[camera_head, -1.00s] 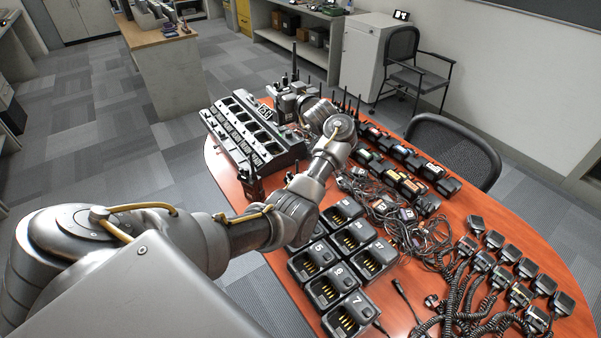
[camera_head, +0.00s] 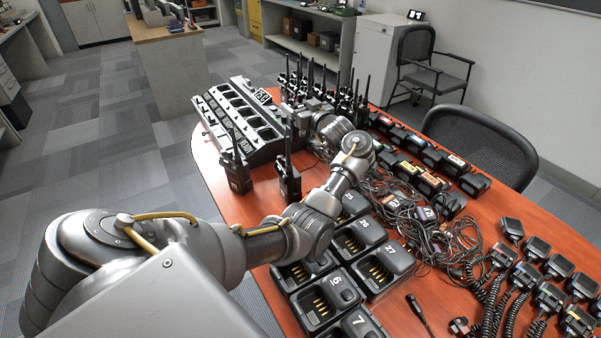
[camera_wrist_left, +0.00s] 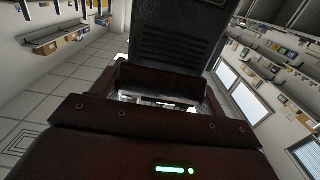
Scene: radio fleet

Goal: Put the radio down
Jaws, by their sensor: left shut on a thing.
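My left arm reaches in from the left over the orange table, and its gripper (camera_head: 298,112) is beside the right end of the multi-slot charger. In the left wrist view, the gripper (camera_wrist_left: 165,85) is shut on a dark radio (camera_wrist_left: 178,45) with a ribbed face. In the head view the held radio is hard to separate from the other radios behind the wrist, and I cannot tell whether its base touches the table. My right gripper is not in view.
A multi-slot charger (camera_head: 232,118) stands at the table's left. Two upright radios stand before it, one (camera_head: 236,172) at the left and one (camera_head: 287,180) nearer the arm. More radios (camera_head: 352,105) stand behind my wrist. Single chargers (camera_head: 372,265), cables and speaker microphones (camera_head: 540,250) crowd the right and front.

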